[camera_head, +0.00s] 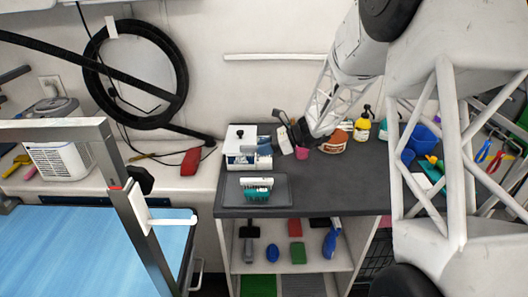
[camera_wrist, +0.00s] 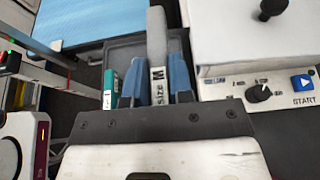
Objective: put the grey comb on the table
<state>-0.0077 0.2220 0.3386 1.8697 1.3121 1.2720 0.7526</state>
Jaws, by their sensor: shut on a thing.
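In the wrist view my gripper (camera_wrist: 156,66) has its two blue fingers shut on a long grey bar (camera_wrist: 157,30), the grey comb, marked "size M". Its teeth cannot be made out. In the head view my gripper (camera_head: 291,132) is above the dark counter, right of the white box device, with a pale piece (camera_head: 284,140) at its jaws that is too small to make out well. The blue-topped table (camera_head: 90,250) is at the lower left, apart from the gripper; its top also shows at the upper left of the wrist view (camera_wrist: 90,15).
A dark tray (camera_head: 281,190) with a teal-and-white item (camera_head: 257,188) lies on the counter (camera_head: 330,190). The white box device (camera_head: 241,137) stands behind it. A metal post with a crossbar (camera_head: 150,235) rises beside the blue table. Bottles (camera_head: 362,127) stand at the right. The blue top's visible part is clear.

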